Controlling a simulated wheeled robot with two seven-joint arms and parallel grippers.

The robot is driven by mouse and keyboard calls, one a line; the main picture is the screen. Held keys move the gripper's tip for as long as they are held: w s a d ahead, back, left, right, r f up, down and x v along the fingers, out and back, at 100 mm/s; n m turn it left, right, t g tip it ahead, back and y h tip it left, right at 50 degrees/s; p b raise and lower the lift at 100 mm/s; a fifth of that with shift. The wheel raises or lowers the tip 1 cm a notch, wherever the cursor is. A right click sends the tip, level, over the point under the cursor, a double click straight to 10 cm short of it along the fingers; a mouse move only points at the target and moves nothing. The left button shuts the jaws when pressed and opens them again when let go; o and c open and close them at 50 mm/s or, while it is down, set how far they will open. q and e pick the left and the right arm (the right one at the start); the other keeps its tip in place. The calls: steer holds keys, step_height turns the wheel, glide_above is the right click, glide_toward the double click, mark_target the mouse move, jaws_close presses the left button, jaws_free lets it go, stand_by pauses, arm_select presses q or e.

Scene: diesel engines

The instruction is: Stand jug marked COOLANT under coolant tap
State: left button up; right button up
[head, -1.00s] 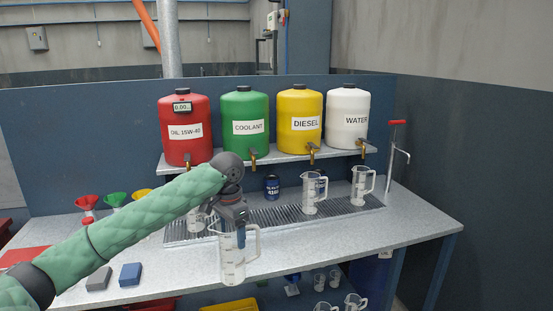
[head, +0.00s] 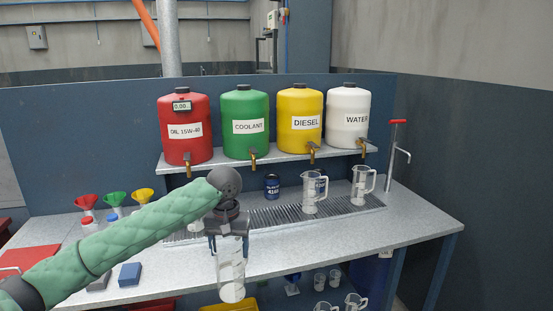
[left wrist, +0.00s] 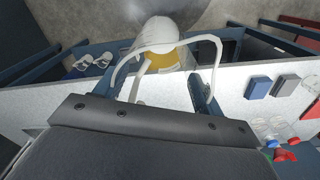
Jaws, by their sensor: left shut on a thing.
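My left gripper (head: 228,242) is shut on a clear jug (head: 231,273), held in front of the bench's front edge. The jug also shows in the left wrist view (left wrist: 160,38), with its handle toward the gripper. No marking on it is readable, and the gripper hides its upper part in the head view. The green COOLANT tank (head: 245,108) stands on the shelf, with the brass coolant tap (head: 253,161) below it. The tap is behind and above the held jug. My right gripper is out of view.
A drip grate (head: 270,217) runs under the taps. Clear jugs stand under the diesel tap (head: 310,193) and water tap (head: 361,186); another is partly hidden behind my arm. A dark blue can (head: 271,186) stands behind the grate. A blue block (head: 130,274) lies at front left.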

arm_select(q)
steer(key=s+a+f, duration=0.4)
steer(key=s+f, duration=0.2)
steer(key=f, duration=0.3)
steer(key=s+a+f, duration=0.4)
steer(key=s+f, duration=0.2)
steer(key=f, duration=0.2)
steer(key=shift+f+n, duration=0.35)
steer(key=shift+n, duration=0.05)
steer(key=shift+w, duration=0.1)
